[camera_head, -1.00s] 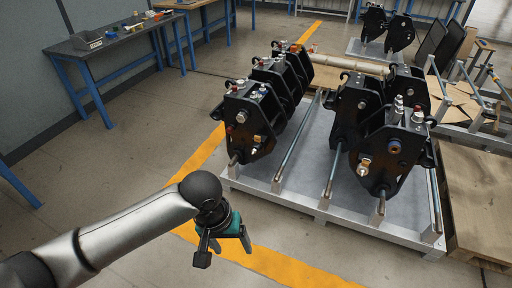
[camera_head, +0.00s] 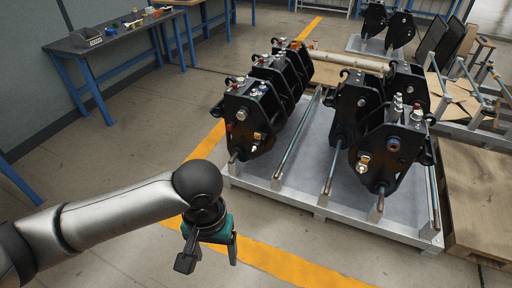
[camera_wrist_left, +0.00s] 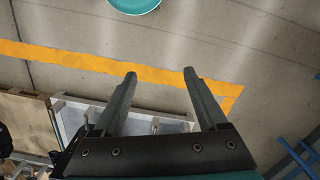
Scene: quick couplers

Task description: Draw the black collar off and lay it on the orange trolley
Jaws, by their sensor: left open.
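My left gripper (camera_head: 209,262) is open and empty, pointing down above the floor, in front of and left of the pallet of couplers. In the left wrist view its two fingers (camera_wrist_left: 159,76) stand wide apart with nothing between them. Black quick couplers (camera_head: 250,118) with small metal and coloured fittings stand on the pallet; another black coupler (camera_head: 391,146) stands at the front right. I cannot pick out the black collar among the dark fittings. No orange trolley shows. My right gripper is out of view.
The grey metal pallet (camera_head: 305,196) has upright posts and long rods. A workbench (camera_head: 108,38) with small parts stands at the back left. A wooden board (camera_head: 475,190) lies at the right. The floor along the yellow line (camera_head: 285,264) is clear.

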